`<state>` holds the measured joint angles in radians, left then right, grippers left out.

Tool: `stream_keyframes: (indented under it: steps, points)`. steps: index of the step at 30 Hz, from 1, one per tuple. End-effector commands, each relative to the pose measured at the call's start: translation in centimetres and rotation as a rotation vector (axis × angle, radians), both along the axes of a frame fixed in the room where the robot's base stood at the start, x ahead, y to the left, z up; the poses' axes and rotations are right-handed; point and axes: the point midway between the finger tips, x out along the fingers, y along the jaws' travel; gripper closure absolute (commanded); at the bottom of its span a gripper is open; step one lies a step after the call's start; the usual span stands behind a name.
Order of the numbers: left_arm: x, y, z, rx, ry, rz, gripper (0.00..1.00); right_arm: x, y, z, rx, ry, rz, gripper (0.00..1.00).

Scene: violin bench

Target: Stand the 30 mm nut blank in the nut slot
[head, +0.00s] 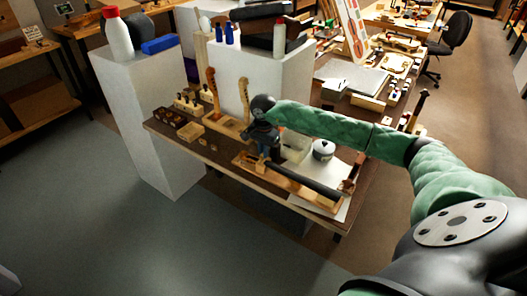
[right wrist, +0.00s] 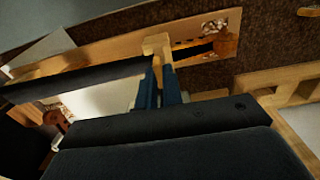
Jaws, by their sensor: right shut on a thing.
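My right gripper (head: 266,152) is over the work table at the violin neck. In the right wrist view my right gripper (right wrist: 163,78) has its two blue fingers shut on the pale nut blank (right wrist: 157,44). The blank sticks out past the fingertips, over the wooden violin neck (right wrist: 100,57) near the end of the black fingerboard (right wrist: 75,80). The pegbox (right wrist: 205,46) lies just to its right. The nut slot is hidden behind the blank and fingers, and I cannot tell whether the blank touches it. My left gripper is out of view.
The dark work table (head: 222,155) carries a white round pot (head: 323,150), a wooden tray of small pieces (head: 163,117) and upright scrolled necks (head: 212,90). The grey floor at the front left is clear.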

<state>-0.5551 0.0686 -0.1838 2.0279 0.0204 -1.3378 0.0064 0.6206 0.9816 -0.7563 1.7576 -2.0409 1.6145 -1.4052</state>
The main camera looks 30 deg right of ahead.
Motion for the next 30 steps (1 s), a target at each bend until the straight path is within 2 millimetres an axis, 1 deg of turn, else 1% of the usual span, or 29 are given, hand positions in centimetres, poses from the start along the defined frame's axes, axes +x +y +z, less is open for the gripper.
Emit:
stream_keyframes:
  steps: [13, 30]
  points:
    - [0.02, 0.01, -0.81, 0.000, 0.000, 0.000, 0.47, 0.01, 0.00, -0.09, 0.000, 0.000, 0.000, 1.00]
    - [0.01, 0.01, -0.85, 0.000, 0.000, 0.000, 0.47, -0.01, 0.00, -0.07, 0.000, 0.000, 0.000, 1.00]
